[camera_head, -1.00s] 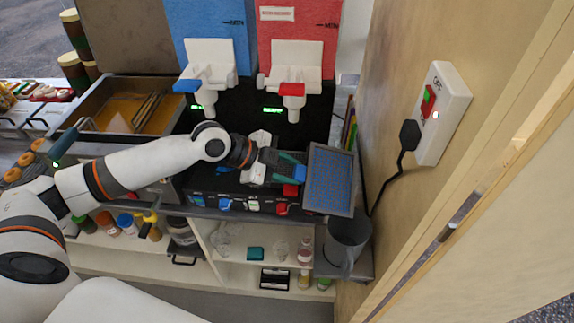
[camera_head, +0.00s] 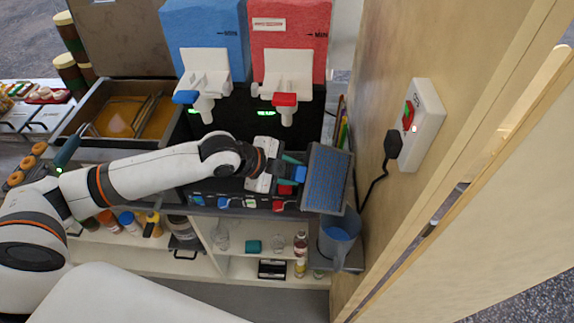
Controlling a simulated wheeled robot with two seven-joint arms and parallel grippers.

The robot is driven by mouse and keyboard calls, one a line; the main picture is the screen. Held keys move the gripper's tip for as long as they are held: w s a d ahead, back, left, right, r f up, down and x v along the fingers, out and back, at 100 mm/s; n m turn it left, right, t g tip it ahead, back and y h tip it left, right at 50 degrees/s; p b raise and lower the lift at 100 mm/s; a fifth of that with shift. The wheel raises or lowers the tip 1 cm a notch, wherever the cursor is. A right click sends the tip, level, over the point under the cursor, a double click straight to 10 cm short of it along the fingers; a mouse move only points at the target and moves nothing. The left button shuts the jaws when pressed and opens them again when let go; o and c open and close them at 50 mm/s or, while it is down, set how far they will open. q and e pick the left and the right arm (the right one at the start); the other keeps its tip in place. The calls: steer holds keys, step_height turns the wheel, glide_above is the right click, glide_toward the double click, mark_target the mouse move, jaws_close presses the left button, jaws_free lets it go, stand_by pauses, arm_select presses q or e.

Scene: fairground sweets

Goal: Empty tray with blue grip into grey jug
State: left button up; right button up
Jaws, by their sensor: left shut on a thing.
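The tray (camera_head: 343,190) is a grey rectangular tray with a blue patterned inside. It appears tilted, with its lower edge close above and behind the jug. Its blue grip (camera_head: 299,173) is at its left side. My left gripper (camera_head: 288,171) is shut on this grip and holds the tray up. My right gripper is not in view.
A wooden wall with a socket and plug (camera_head: 394,144) stands close on the right. Blue (camera_head: 205,35) and red (camera_head: 288,45) dispensers stand behind the arm. A fryer-like basin (camera_head: 100,125) is at the left. Shelves with bottles and glasses lie below the counter.

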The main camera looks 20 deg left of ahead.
arm_select(q)
steer(key=shift+s+d+r+p, duration=0.25)
steer(key=shift+d+r+p, duration=0.1)
steer(key=shift+r+p, duration=0.2)
steer(key=shift+s+d+r+m+t+y+p, duration=0.3)
steer(key=shift+d+r+m+t+y+p, duration=0.1)
steer(key=shift+d+r+y, duration=0.15)
steer(key=shift+a, duration=0.1)
stand_by(0.4)
stand_by(1.4)
